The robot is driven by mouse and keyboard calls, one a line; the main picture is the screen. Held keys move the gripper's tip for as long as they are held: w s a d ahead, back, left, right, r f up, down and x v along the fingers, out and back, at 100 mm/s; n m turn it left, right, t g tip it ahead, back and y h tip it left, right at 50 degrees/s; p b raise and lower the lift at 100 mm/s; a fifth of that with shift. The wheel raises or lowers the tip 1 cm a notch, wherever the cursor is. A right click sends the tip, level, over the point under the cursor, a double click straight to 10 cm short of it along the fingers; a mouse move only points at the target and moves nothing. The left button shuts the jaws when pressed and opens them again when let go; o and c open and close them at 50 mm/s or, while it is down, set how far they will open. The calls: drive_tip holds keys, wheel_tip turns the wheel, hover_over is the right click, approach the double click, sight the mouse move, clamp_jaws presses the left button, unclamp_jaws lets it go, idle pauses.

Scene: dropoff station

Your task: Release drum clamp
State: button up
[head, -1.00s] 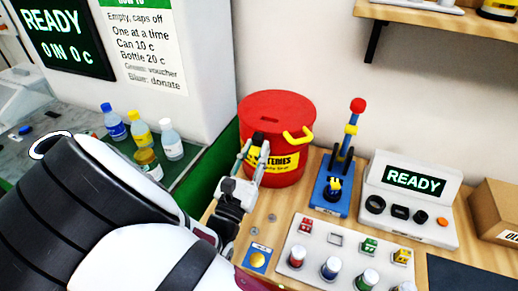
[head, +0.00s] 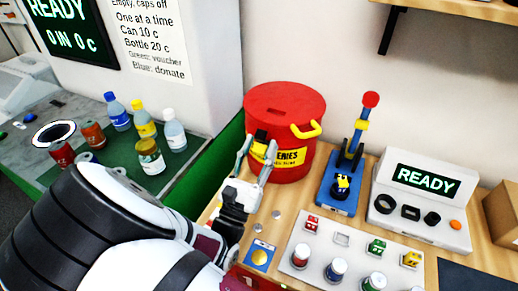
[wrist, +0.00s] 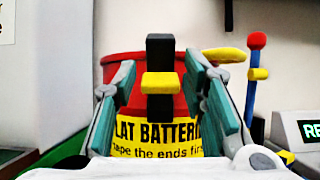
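The red drum (head: 285,108) stands upright at the back of the wooden table, with a yellow battery label (head: 291,158) and a yellow side handle (head: 306,131). A black upright clamp piece (wrist: 160,52) with a yellow crossbar (wrist: 160,83) is in front of the drum in the wrist view. Its black top (head: 261,136) also shows in the head view. My gripper (head: 257,150) is open, with one finger on each side of this piece. Gaps show between fingers and crossbar in the wrist view. I cannot tell how deep between the fingers the piece is.
A blue stand with a red-knobbed lever (head: 354,148) is right of the drum. Beyond it is a READY console (head: 424,203). A white panel (head: 300,258) with several coloured items lies in front. Bottles (head: 150,157) and cans stand on the left counter.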

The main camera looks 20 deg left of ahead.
sight(259, 138)
drive_tip(key=shift+r, duration=0.1)
wheel_tip(259, 138, up, 10)
drive_tip(key=shift+f, duration=0.1)
idle(0.6)
